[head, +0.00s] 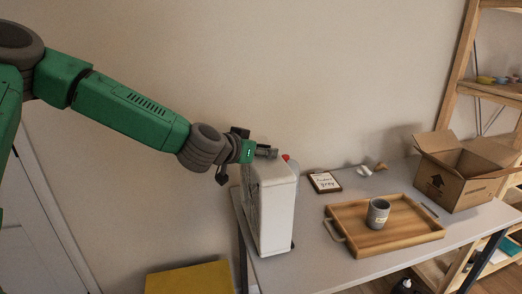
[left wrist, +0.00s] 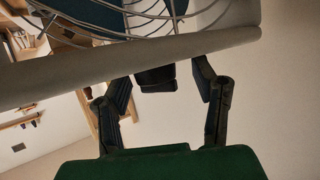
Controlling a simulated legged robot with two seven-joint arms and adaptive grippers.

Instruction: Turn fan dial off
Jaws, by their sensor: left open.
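The fan (head: 272,212) is a white, box-shaped unit standing upright on the table's left end. A wire grille on its face shows in the left wrist view, along with its pale casing edge (left wrist: 60,72). A small red part (head: 285,157) shows at the fan's top; I cannot tell whether it is the dial. My left gripper (head: 262,152) is at the fan's top edge. In the left wrist view the gripper (left wrist: 162,74) has its fingers spread, with a dark block (left wrist: 155,78) between them against the casing edge. I cannot tell whether they touch it. My right gripper is out of view.
On the grey table (head: 310,268) are a wooden tray (head: 405,238) with a grey cup (head: 378,213), a small framed sign (head: 324,182) and an open cardboard box (head: 462,185). Wooden shelves (head: 490,90) stand at right. A yellow surface (head: 190,279) is below left.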

